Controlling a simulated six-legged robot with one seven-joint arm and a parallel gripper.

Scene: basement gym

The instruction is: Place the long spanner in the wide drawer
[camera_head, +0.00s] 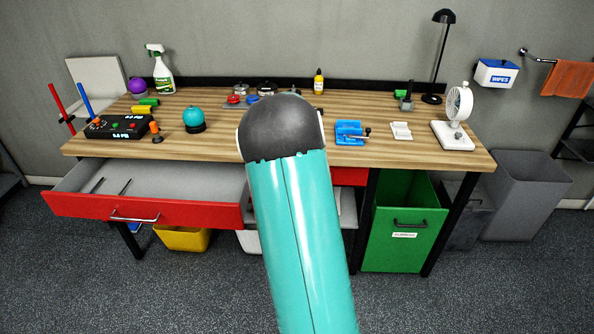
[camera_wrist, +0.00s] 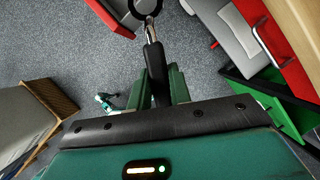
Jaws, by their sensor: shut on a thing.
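My gripper (camera_wrist: 162,80) is shut on a long tool with a black handle and a shiny metal shank, which I take to be the long spanner (camera_wrist: 151,45). Its dark ring-shaped end reaches the top edge of the wrist view. The grey floor shows beneath and around it. In the head view my teal arm hides the gripper and the tool. The wide drawer (camera_head: 75,206) is red with a pale inside, and is pulled out under the bench's left side. Two thin dark items lie at its left end.
The wooden bench top (camera_head: 230,143) holds a black control box (camera_head: 118,126), a teal round object (camera_head: 193,117), a blue vise (camera_head: 350,131) and a white fan (camera_head: 458,110). A green bin (camera_head: 403,240) stands below on the right, a yellow bin (camera_head: 182,238) below the drawer.

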